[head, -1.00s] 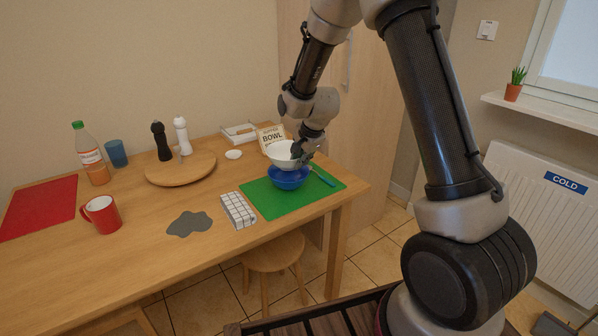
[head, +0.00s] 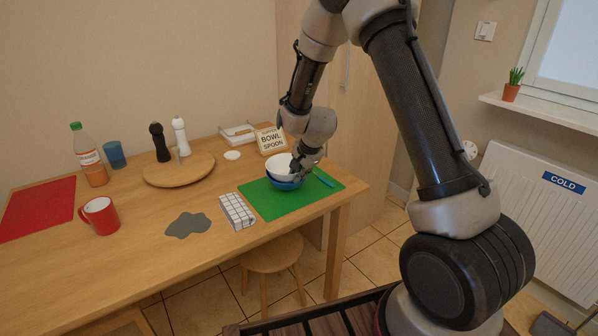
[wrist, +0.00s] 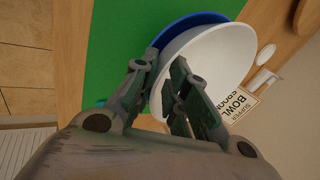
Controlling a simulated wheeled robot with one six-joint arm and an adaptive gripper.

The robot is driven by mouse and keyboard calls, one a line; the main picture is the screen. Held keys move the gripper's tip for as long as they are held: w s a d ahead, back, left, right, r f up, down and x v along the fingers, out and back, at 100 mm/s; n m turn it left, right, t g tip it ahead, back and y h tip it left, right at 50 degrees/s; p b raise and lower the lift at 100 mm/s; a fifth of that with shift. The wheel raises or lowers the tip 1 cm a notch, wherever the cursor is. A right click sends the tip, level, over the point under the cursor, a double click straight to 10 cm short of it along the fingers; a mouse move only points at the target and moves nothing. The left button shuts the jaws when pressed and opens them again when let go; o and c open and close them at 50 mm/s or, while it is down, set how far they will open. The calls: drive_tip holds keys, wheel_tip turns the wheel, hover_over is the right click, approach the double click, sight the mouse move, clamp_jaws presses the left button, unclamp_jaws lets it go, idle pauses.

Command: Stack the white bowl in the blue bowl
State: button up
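The white bowl (head: 279,164) sits inside the blue bowl (head: 287,185), and its rim looks slightly tilted. In the wrist view the white bowl (wrist: 215,65) fills much of the upper right, with a crescent of the blue bowl (wrist: 185,24) showing behind its rim. My gripper (head: 296,172) is at the near right side of the white bowl. In the wrist view my gripper (wrist: 164,66) straddles the white rim, one finger outside and one inside, and looks closed on it. The blue bowl's underside and the contact between the bowls are hidden.
The bowls stand on a green mat (head: 262,202) at the table's right end, with a blue-handled utensil (head: 322,178) to their right. A round wooden board (head: 160,177) holds two mills.

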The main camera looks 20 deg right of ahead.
drive_tip(key=o, duration=0.3)
drive_tip(key=shift+r, duration=0.1)
drive_tip(key=shift+r, duration=0.35)
drive_tip(key=s+d+r+n, duration=0.1)
drive_tip(key=s+d+r, duration=0.1)
drive_tip(key=s+r, duration=0.55)
drive_tip(key=s+d+r+n, duration=0.2)
drive_tip(key=s+d+r, duration=0.15)
drive_tip(key=r, duration=0.75)
drive_tip(key=s+d+r+n, duration=0.2)
drive_tip(key=s+n, duration=0.1)
drive_tip(key=s, duration=0.6)
drive_tip(key=s+d+r+n+h, duration=0.1)
drive_tip(key=s+d+r+n, duration=0.1)
drive_tip(key=s, duration=0.7)
drive_tip(key=s+d+r+n+g, duration=0.1)
drive_tip(key=s+d+r+n, duration=0.1)
drive_tip(key=s+n, duration=0.3)
drive_tip(key=shift+s+d+r, duration=0.15)
drive_tip(key=shift+s+r, duration=0.15)
drive_tip(key=shift+s, duration=0.4)
drive_tip(key=shift+s+d+r, duration=0.1)
drive_tip(key=shift+s+r, duration=0.2)
drive_tip(key=shift+s, duration=0.35)
drive_tip(key=shift+s+d+r, duration=0.15)
drive_tip(key=shift+s+r, duration=0.15)
drive_tip(key=shift+s, duration=0.4)
